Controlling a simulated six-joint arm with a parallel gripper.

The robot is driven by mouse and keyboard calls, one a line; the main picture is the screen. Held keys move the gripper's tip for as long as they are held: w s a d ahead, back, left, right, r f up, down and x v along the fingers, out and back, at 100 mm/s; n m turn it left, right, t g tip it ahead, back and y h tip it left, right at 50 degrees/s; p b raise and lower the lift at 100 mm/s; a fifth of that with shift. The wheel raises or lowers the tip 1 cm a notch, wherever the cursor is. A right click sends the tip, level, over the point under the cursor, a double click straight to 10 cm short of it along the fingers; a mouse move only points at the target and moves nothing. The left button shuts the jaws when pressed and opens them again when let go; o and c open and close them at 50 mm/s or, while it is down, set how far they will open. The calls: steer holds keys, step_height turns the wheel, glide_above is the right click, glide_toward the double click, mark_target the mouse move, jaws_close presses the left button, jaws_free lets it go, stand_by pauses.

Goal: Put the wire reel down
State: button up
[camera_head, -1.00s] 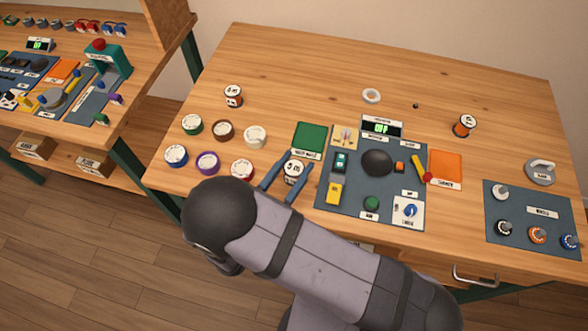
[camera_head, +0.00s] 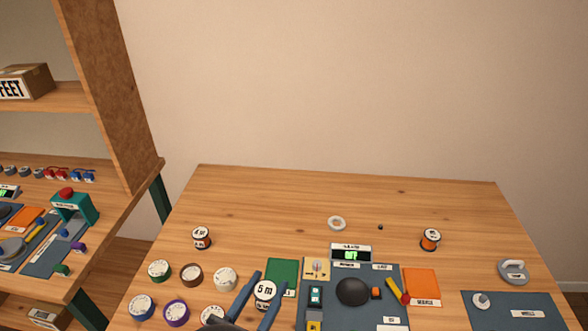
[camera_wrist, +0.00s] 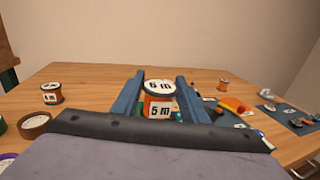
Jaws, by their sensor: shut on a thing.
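The wire reel (camera_head: 265,291) has a white top marked "5 m". In the wrist view the reel (camera_wrist: 158,100) shows an orange side with a second "5 m" label. My gripper (camera_head: 259,292) has its blue fingers on either side of the reel and is shut on it. The reel is upright, in front of the green mat (camera_head: 282,271) in the head view. Whether its base touches the table cannot be told. Two similar reels stand on the table, one at the left (camera_head: 201,238) and one at the right (camera_head: 430,240).
Several tape rolls, such as a green one (camera_head: 159,270) and a white one (camera_head: 225,278), lie left of my gripper. A dark tool mat with a black dome (camera_head: 352,291) and an orange pad (camera_head: 422,286) are at right. The back of the table (camera_head: 270,205) is mostly clear.

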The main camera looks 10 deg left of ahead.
mark_target(267, 289)
step_height(267, 289, up, 4)
steer(key=p, duration=0.3)
steer(key=shift+f, duration=0.15)
steer(key=shift+d+f, duration=0.1)
